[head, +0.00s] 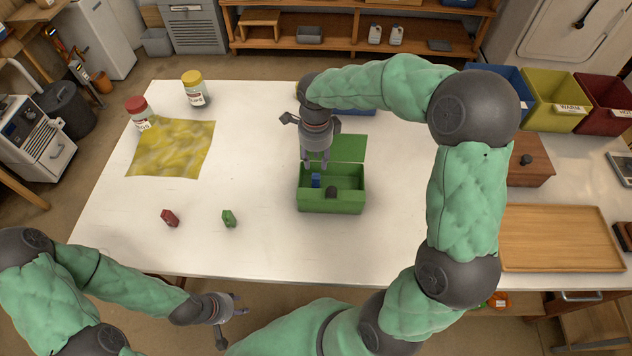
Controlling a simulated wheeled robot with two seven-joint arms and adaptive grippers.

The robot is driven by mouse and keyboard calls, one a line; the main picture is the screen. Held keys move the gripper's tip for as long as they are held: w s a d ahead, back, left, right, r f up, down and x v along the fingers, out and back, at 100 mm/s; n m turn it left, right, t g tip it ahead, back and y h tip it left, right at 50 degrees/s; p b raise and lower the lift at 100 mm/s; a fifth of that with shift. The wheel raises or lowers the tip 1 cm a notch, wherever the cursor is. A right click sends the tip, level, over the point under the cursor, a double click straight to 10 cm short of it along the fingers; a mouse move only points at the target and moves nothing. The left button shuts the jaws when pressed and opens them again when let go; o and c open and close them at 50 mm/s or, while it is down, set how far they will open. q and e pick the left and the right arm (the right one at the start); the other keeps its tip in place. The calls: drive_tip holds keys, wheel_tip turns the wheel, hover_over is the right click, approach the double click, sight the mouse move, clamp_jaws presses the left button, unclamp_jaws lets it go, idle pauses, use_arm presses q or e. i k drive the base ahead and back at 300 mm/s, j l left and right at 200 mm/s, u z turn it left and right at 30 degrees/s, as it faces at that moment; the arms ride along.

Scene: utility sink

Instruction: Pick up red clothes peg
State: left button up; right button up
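The red clothes peg (170,217) stands on the white table toward the front left. A green clothes peg (229,218) is to its right. A blue peg (316,181) is inside the open green box (332,202), in its left part. My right gripper (317,164) points down over the back left of that box, just above the blue peg. Its fingers are apart with nothing seen between them. My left gripper (234,322) is off the table's front edge, below and right of the red peg. It is open and empty.
A yellow cloth (172,149) lies at the back left, near a red-lidded jar (138,111) and a yellow-lidded jar (195,87). A wooden tray (560,238) and brown box (528,160) are on the right. The table around the red peg is clear.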

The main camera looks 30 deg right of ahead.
sight(170, 219)
drive_tip(key=i+j, duration=0.1)
drive_tip(key=j, duration=0.3)
drive_tip(key=i+j, duration=0.1)
drive_tip(key=j, duration=0.3)
drive_tip(key=i+j, duration=0.1)
drive_tip(key=j, duration=0.3)
drive_tip(key=i+j, duration=0.1)
drive_tip(key=j, duration=0.3)
drive_tip(key=i+j, duration=0.1)
drive_tip(key=j, duration=0.3)
